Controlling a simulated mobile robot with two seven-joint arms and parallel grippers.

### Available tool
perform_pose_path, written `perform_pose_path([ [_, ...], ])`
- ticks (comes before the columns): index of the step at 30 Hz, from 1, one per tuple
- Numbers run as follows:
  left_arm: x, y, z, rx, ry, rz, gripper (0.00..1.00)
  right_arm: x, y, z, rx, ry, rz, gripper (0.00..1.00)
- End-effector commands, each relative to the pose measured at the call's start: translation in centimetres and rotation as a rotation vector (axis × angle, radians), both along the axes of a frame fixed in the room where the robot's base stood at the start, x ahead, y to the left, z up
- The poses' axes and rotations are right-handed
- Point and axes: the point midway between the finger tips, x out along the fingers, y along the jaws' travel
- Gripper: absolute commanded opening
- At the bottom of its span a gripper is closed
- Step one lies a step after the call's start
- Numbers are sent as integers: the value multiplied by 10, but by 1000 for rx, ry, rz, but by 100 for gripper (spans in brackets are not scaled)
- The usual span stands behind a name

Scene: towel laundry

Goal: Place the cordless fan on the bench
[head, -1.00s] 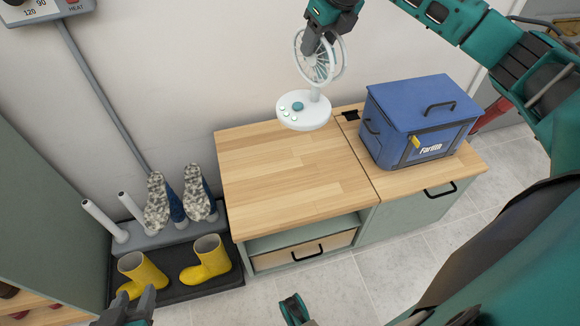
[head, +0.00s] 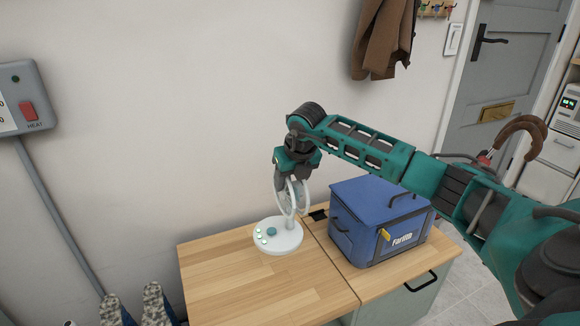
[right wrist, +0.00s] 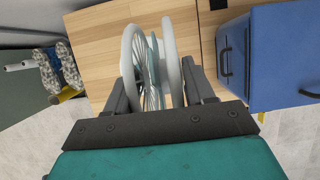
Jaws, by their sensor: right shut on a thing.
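The cordless fan (head: 278,236) is white with a round base, a teal button and small green lights. It is upright at the back of the wooden bench (head: 230,280), left of the blue box; I cannot tell if its base touches the top. My right gripper (head: 293,180) is shut on the fan's round head from above. In the right wrist view the fan's head (right wrist: 152,65) sits between the two fingers (right wrist: 158,88). My left gripper is not in view.
A blue box (head: 380,220) stands on the bench right of the fan. The bench top is clear left and in front of the fan. A wall is behind. A grey heater box (head: 20,98) hangs at left. Patterned boots (head: 155,303) show at lower left.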

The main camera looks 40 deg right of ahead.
Motion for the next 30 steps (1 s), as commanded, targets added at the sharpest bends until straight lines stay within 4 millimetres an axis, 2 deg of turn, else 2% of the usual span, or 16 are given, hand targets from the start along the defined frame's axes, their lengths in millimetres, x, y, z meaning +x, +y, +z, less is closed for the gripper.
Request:
perform_pose_path([
  [3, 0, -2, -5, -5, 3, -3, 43, 2, 0, -24, 2, -8, -1, 0],
  [6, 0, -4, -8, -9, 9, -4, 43, 2, 0, -39, 3, -10, 0, 0],
  [17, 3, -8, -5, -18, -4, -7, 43, 2, 0, -61, 2, -11, 0, 0],
  [25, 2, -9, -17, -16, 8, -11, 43, 2, 0, -101, 2, -9, 1, 0],
  [30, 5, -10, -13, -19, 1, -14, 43, 2, 0, -110, 2, -11, 1, 0],
])
